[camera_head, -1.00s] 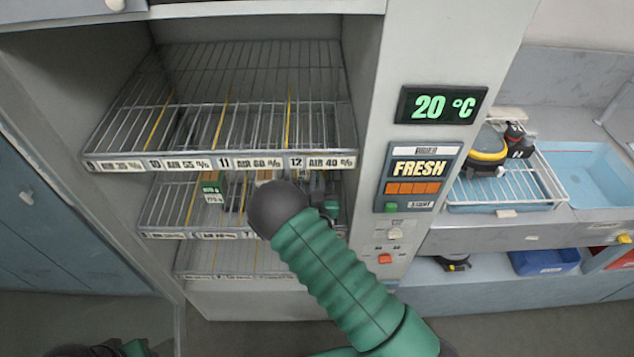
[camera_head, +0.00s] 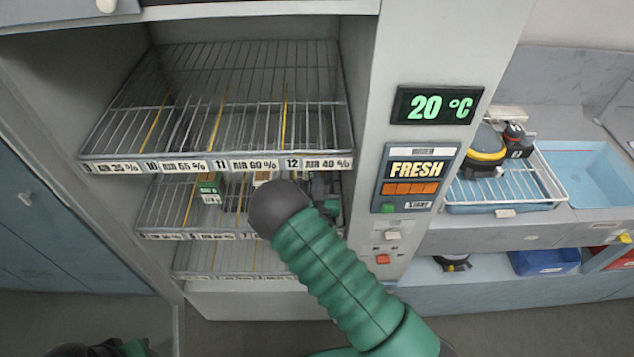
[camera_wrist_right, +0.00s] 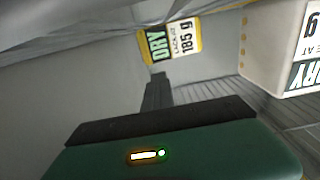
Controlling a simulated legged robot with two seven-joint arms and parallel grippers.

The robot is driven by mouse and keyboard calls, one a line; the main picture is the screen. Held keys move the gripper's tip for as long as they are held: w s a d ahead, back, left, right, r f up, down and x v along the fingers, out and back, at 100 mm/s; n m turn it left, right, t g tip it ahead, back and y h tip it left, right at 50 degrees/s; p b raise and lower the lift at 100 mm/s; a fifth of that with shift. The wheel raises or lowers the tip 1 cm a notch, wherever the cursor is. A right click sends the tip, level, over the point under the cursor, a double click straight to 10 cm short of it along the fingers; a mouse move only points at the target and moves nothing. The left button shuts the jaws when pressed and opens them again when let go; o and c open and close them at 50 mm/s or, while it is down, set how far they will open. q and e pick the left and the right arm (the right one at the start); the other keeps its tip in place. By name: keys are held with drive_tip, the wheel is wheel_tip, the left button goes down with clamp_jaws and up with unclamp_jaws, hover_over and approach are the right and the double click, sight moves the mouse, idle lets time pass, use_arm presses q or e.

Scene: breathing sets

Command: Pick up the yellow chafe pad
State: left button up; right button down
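I cannot clearly make out a yellow chafe pad. The right wrist view shows a yellow-edged label (camera_wrist_right: 170,41) reading "DRY" and "185 g", just past the tip of my right gripper (camera_wrist_right: 156,80). I cannot tell whether they touch. A white container (camera_wrist_right: 268,45) with yellow marks and another "DRY" label is at the right there. In the head view my right arm reaches to the middle shelf, and dark and green parts of the right gripper (camera_head: 328,190) show among the shelf contents. Its fingers are not clear. Only dark and green parts of my left arm show at bottom left.
The cabinet has an upper wire shelf (camera_head: 215,125), empty, with labelled front rail, and two lower ones. A green-and-white tag (camera_head: 209,189) hangs at the middle shelf. The control panel (camera_head: 415,178) is right of the opening. A rack (camera_head: 545,180) holds a yellow-and-black device (camera_head: 484,152).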

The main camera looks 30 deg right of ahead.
drive_tip(key=c, duration=1.7)
unclamp_jaws()
drive_tip(key=shift+d, duration=0.2)
drive_tip(key=o, duration=1)
drive_tip(key=shift+a, duration=0.25)
drive_tip(key=shift+c, duration=0.2)
drive_tip(key=shift+o, duration=0.9)
drive_tip(key=shift+d, duration=0.1)
